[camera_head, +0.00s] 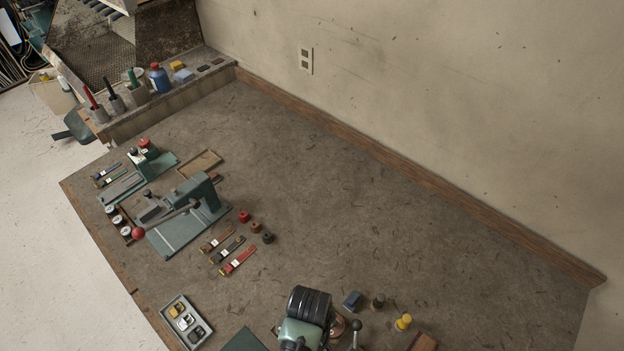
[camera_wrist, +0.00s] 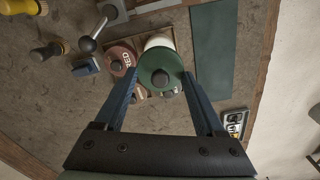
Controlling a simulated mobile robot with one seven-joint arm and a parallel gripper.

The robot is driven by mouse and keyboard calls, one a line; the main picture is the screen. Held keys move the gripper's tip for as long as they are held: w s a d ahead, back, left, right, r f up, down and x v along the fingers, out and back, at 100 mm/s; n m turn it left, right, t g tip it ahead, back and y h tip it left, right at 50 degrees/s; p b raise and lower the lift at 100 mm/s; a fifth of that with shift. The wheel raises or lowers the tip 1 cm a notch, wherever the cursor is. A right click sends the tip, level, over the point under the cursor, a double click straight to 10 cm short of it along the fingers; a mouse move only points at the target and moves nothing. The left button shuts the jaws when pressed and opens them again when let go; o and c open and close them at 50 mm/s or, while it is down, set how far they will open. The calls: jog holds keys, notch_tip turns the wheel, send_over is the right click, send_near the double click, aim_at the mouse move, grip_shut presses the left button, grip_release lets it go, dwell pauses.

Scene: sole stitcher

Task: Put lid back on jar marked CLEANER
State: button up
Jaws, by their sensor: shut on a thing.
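My gripper (camera_wrist: 161,76) points down in the wrist view, its two blue fingers on either side of a round green lid (camera_wrist: 154,62) with a dark knob. The fingers are shut on this lid. A pale, cream-coloured jar (camera_wrist: 158,41) shows just beyond the lid, partly covered by it in the picture. Whether lid and jar touch cannot be told. No CLEANER marking is readable. A jar with a reddish-brown lid (camera_wrist: 121,53) and dark knob stands to the left, with lettering partly visible. In the head view the jars are mostly hidden behind my arm.
A ball-ended lever (camera_wrist: 88,45) and a blue-grey block (camera_wrist: 85,67) lie left of the jars. A dark green mat (camera_wrist: 211,48) lies to the right, near the bench edge. A grey parts tray (camera_head: 188,323) lies at lower left. The bench's upper middle (camera_head: 330,190) is clear.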

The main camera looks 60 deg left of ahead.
jog(key=shift+f+b, duration=2.2)
jog(key=shift+w+f+b, duration=0.1)
jog(key=shift+f+b, duration=0.5)
jog(key=shift+f, duration=0.35)
jog(key=shift+d+r+p, duration=0.1)
jog(key=shift+p, duration=0.45)
jog(key=shift+f, duration=0.25)
dwell(0.4)
jog(key=o, duration=1.3)
jog(key=shift+r+p, duration=0.1)
jog(key=shift+p, duration=0.2)
